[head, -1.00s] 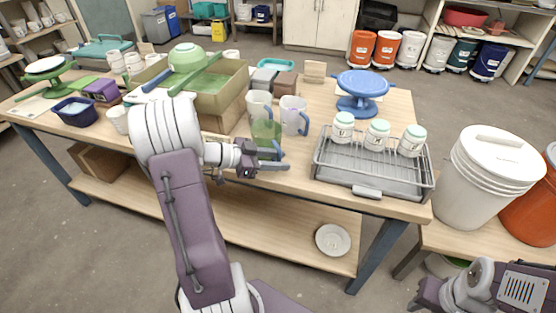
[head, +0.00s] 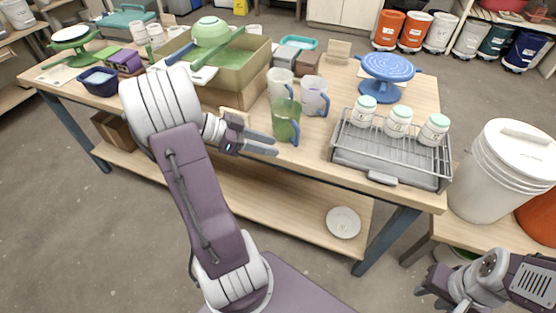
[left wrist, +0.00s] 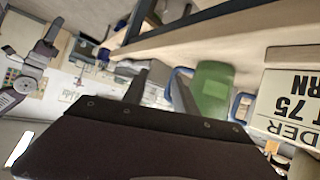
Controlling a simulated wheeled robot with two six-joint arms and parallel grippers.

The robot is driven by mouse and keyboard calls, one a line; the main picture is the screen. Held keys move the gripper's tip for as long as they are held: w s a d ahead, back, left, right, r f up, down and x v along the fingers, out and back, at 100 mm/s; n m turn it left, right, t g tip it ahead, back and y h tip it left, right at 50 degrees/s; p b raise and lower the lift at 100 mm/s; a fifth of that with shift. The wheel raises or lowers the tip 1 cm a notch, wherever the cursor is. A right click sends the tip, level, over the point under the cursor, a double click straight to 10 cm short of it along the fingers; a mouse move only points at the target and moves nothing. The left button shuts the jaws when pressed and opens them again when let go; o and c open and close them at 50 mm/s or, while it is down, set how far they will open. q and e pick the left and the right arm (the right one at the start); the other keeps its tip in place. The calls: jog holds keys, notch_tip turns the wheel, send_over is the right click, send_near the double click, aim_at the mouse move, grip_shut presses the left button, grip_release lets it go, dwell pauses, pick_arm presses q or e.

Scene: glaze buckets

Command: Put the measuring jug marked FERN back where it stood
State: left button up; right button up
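A large open box (head: 240,93) stands behind left.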

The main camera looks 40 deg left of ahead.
pick_arm(q)
jog(key=s+d+f+n+g+y, duration=0.3)
jog(key=d+f, duration=0.3)
jog(key=d, duration=0.2)
jog(key=s+d+f+n+g+y, duration=0.4)
jog(key=d+f+n+y, duration=0.1)
jog(key=d, duration=0.3)
jog(key=shift+f+y, duration=0.4)
jog(key=shift+a, duration=0.1)
